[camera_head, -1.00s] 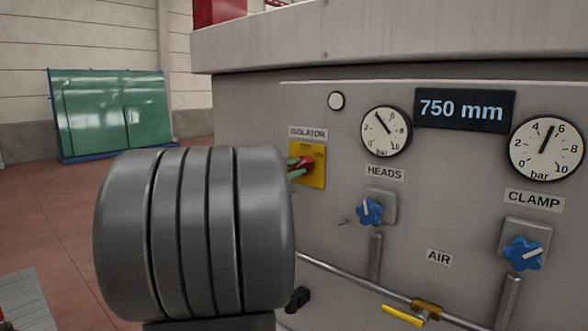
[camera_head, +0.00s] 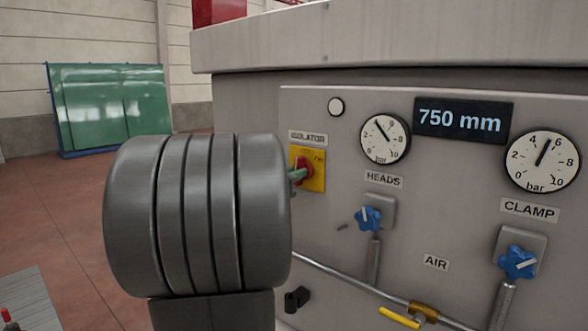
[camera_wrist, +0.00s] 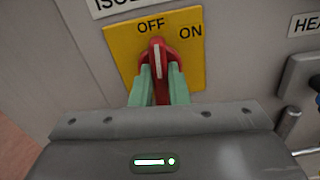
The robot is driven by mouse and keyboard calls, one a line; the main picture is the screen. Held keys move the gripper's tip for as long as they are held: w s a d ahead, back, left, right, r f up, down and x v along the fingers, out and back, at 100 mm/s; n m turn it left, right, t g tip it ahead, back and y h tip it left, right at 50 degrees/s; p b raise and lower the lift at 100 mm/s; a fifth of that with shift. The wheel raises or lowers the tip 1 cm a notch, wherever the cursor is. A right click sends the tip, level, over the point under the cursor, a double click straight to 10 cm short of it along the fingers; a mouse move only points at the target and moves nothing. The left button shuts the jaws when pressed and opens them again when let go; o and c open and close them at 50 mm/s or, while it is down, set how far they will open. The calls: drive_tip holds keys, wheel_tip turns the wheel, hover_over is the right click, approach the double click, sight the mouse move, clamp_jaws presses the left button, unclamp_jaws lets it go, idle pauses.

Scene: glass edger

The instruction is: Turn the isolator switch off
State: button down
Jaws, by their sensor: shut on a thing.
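The isolator switch is a red rotary knob (camera_wrist: 157,52) on a yellow plate (camera_wrist: 120,45) marked OFF and ON. In the wrist view its white line points up, close to the OFF mark. In the head view the red knob (camera_head: 304,168) shows small under the ISOLATOR label. My gripper (camera_wrist: 160,80) has its two pale green fingers on either side of the knob's grip, shut on it. In the head view my gripper (camera_head: 297,175) reaches the knob from the left. My wrist hides part of the panel's left side.
Right of the switch are the HEADS gauge (camera_head: 385,138), a blue knob (camera_head: 368,218), the CLAMP gauge (camera_head: 543,160) and another blue knob (camera_head: 517,262). A pipe with a yellow lever (camera_head: 399,317) runs below. Green glass sheets (camera_head: 110,108) stand back left.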

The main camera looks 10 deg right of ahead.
drive_tip(key=shift+n, duration=0.6)
drive_tip(key=shift+p, duration=0.3)
drive_tip(key=c, duration=1.4)
unclamp_jaws()
drive_tip(key=b+v, duration=0.2)
drive_tip(key=v, duration=1.2)
drive_tip(key=shift+d, duration=0.1)
